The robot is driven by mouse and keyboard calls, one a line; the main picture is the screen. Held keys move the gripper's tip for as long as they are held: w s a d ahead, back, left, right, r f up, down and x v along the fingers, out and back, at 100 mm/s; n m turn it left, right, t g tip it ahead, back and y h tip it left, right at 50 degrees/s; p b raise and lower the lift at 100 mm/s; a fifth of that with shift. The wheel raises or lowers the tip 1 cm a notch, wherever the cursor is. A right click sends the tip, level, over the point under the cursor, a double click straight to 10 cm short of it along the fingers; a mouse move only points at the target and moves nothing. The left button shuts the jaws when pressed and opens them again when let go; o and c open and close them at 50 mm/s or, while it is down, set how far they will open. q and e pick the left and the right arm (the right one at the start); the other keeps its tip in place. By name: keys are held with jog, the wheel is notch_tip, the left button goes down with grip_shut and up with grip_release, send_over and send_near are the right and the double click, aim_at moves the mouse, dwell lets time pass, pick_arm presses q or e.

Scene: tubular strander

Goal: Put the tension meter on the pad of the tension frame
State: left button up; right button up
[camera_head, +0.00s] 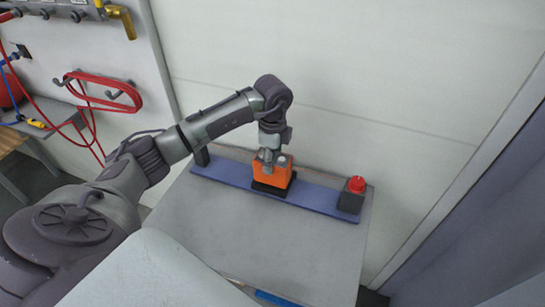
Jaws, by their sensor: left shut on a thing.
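The orange tension meter (270,180) is upright at the middle of the tension frame, a long blue-grey bar (222,173) on a grey table. A black pad (268,190) lies under the meter on the bar. From this angle I cannot tell whether the meter's base touches the pad. My left gripper (268,160) comes down from above and is shut on the top of the meter. Its fingertips are small and partly hidden. My right gripper is out of view.
A dark block with a red knob (356,184) stands on the bar's right end, and a dark post (202,155) on its left end. The grey table (315,250) is mostly bare in front. A pale wall (400,100) rises behind it. A red hose (105,92) hangs at left.

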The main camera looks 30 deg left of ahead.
pick_arm(q)
jog(key=shift+f, duration=0.3)
jog(key=shift+f, duration=0.2)
jog(key=o, duration=1.5)
